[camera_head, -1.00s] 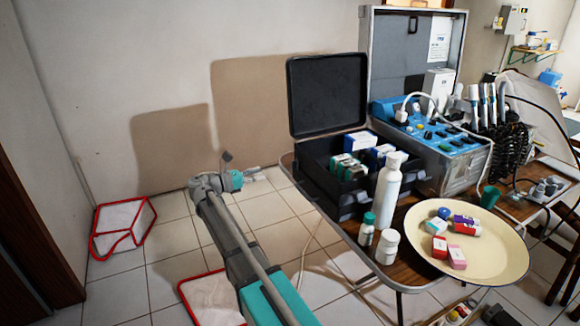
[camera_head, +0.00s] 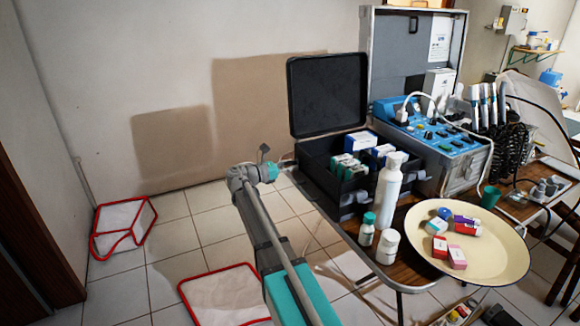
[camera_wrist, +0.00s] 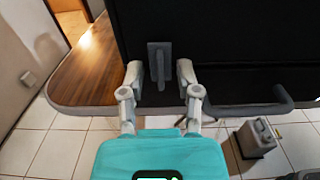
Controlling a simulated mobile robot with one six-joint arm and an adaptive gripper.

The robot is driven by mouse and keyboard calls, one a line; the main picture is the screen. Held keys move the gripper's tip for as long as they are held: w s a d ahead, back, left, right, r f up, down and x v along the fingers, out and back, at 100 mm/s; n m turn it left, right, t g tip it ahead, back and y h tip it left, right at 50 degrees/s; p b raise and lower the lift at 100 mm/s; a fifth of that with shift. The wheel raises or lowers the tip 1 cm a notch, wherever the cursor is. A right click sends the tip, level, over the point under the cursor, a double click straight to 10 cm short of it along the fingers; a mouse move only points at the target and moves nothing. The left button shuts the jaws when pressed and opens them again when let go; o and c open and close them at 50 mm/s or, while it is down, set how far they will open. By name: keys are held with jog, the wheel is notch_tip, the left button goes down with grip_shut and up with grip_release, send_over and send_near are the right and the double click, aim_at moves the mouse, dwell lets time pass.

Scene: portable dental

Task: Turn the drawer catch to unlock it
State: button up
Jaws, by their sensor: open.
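The drawer catch (camera_wrist: 159,58) is a small grey upright lever with a flat plate, on the dark front of the case (camera_wrist: 215,45) in the wrist view. My gripper (camera_wrist: 159,76) is open, with one finger on each side of the catch. Gaps show between the catch and both fingers, and I cannot see contact. In the head view the black open case (camera_head: 330,197) stands on the table, and my wrist is at its left side. The catch and fingertips cannot be made out there.
A grey bar handle (camera_wrist: 245,108) runs along the case's lower front. A white bottle (camera_head: 390,190) and a cream plate (camera_head: 425,255) with small boxes stand on the table (camera_head: 345,225). A red-edged tray (camera_head: 225,295) lies on the floor.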

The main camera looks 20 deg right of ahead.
jog(key=shift+d, duration=0.1)
grip_shut()
jog(key=shift+m, duration=0.3)
dwell(0.4)
jog(key=shift+s+f+m, duration=0.1)
jog(key=shift+m, duration=4.3)
jog(key=shift+s+f+m, duration=0.1)
jog(key=shift+m, duration=4.3)
